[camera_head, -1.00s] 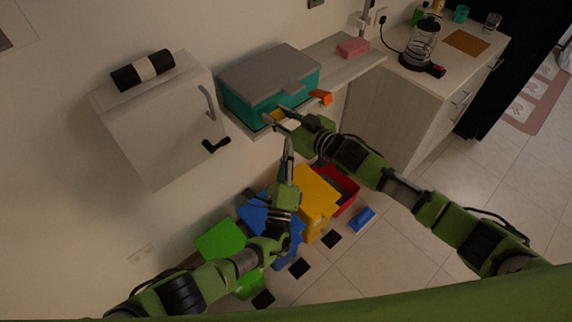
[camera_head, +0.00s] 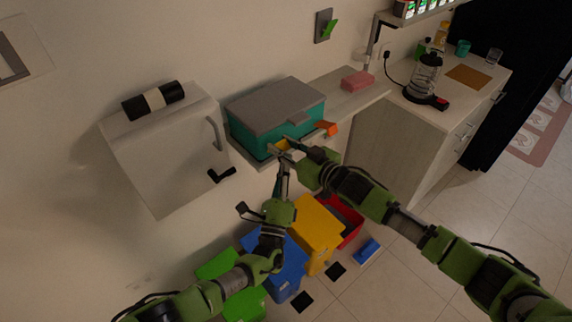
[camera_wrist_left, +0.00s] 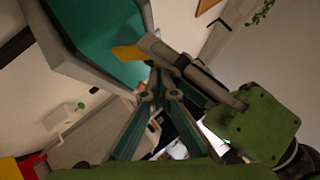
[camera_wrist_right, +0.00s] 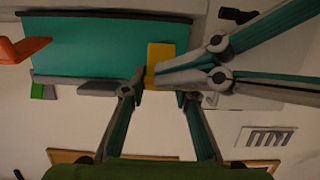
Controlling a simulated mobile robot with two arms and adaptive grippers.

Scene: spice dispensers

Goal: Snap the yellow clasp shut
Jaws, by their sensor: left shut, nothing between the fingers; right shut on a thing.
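The teal box (camera_head: 262,138) with a grey lid (camera_head: 275,104) stands on the shelf. The yellow clasp (camera_head: 281,145) is on its front, partly covered by my grippers. It also shows in the right wrist view (camera_wrist_right: 160,58) and the left wrist view (camera_wrist_left: 129,52). My right gripper (camera_head: 293,150) is shut on the yellow clasp, its fingertips on either side of it in the right wrist view (camera_wrist_right: 160,88). My left gripper (camera_head: 282,163) is shut and empty, its tips close beside the clasp and right fingers; whether they touch is unclear.
An orange clasp (camera_head: 327,128) sticks out from the box front. A white crank-handled cabinet (camera_head: 165,145) is left, a pink block (camera_head: 357,80) and coffee press (camera_head: 425,78) right. Blue (camera_head: 278,262), yellow (camera_head: 318,237) and red (camera_head: 350,222) bins stand below my arms.

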